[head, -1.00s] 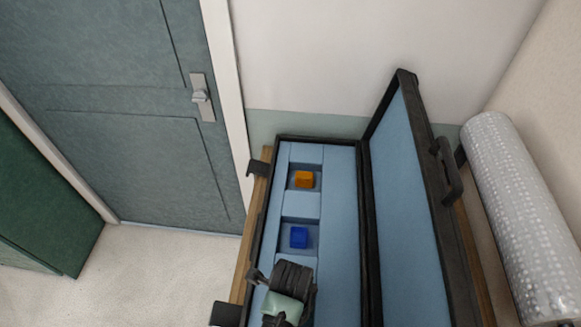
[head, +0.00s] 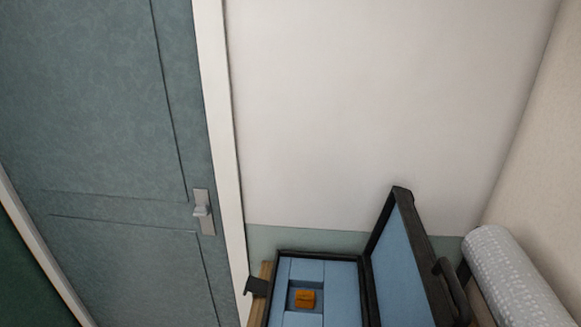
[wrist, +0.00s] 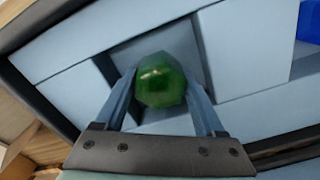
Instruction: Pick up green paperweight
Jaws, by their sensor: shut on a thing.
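The green paperweight (wrist: 160,80) shows in the wrist view as a dark green, glassy, faceted block. It sits between the two fingers of my gripper (wrist: 160,92), over a square recess in the blue foam (wrist: 75,95) of the case. My gripper is shut on it. Whether the paperweight is clear of the recess floor, I cannot tell. The head view now shows neither my gripper nor the green paperweight.
An orange block (head: 305,299) sits in a recess of the open black case (head: 320,256). The case's lid (head: 405,255) stands up at the right. A blue block (wrist: 309,22) is at the wrist view's upper right. A white dotted roll (head: 505,275) lies right of the lid.

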